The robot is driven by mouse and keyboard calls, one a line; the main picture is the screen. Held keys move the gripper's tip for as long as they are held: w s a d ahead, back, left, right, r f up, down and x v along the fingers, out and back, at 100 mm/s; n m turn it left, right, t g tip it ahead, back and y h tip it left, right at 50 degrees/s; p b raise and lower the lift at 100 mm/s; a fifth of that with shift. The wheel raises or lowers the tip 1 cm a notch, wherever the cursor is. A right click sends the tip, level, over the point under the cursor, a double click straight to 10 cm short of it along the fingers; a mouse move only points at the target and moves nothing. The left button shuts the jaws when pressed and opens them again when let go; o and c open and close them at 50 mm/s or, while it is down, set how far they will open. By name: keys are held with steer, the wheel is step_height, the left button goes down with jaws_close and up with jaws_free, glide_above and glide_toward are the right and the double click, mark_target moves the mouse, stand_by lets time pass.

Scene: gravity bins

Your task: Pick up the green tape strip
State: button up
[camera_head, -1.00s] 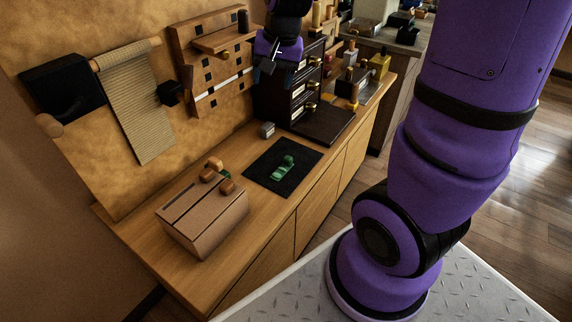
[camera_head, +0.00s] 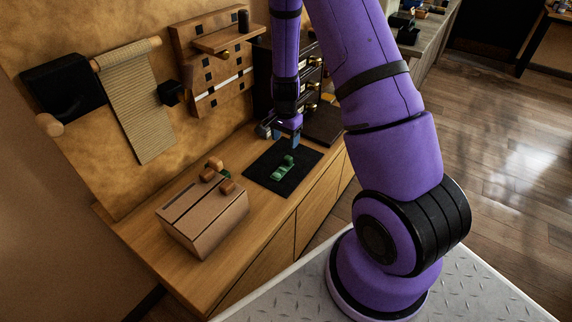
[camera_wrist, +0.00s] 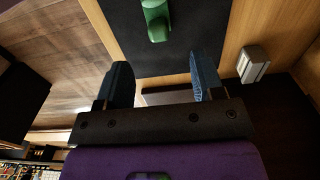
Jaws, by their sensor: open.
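The green tape strip (camera_head: 284,166) lies on a black mat (camera_head: 258,172) on the wooden counter, with a raised, curved shape. In the wrist view the green strip (camera_wrist: 155,18) shows at the top edge, partly cut off, over the dark mat (camera_wrist: 181,58). My gripper (camera_head: 283,136) is above the far edge of the mat, beyond the strip in the head view. Its two blue fingers are apart with nothing between them in the wrist view (camera_wrist: 163,82). The strip lies ahead of the fingertips and is not touched.
A cardboard box (camera_head: 203,218) with small wooden blocks on top stands to the left of the mat. A small grey block (camera_wrist: 253,64) sits beside the mat in the wrist view. A dark drawer unit (camera_head: 316,79) stands behind my gripper.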

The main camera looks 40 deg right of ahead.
mark_target(286, 159)
steer(key=shift+s+f, duration=0.2)
steer(key=shift+f, duration=4.85)
jaws_close()
